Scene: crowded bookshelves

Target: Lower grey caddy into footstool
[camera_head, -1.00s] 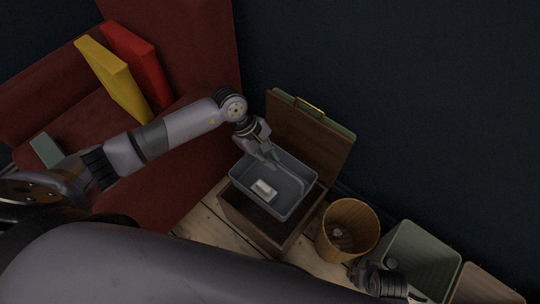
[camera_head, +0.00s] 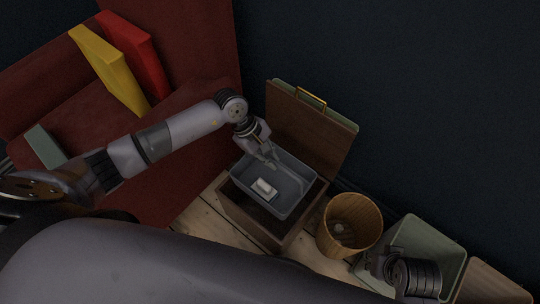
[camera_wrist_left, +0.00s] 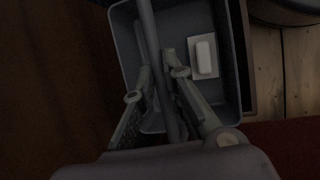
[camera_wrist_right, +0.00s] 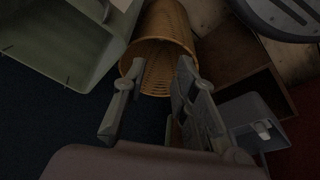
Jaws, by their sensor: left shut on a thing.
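The grey caddy (camera_head: 292,204), an open tray with a bar handle, is at the mouth of the brown footstool (camera_head: 250,222). Its rim shows above the footstool's edge; how deep its base sits is hidden. The footstool's lid (camera_head: 305,138) stands open behind. My left gripper (camera_head: 270,160) is shut on the caddy's handle, which shows between its fingers in the left wrist view (camera_wrist_left: 158,88). A white block on a pale slab (camera_head: 264,187) lies in the caddy. My right gripper (camera_wrist_right: 155,88) is open and empty, over the green-grey bin (camera_head: 440,245) in the head view.
A round wicker basket (camera_head: 349,226) stands close right of the footstool, with the bin beyond it. A red sofa (camera_head: 180,150) with yellow (camera_head: 110,72) and red (camera_head: 133,50) cushions is at left. A dark wall is behind. Some wooden floor (camera_head: 200,218) is bare in front.

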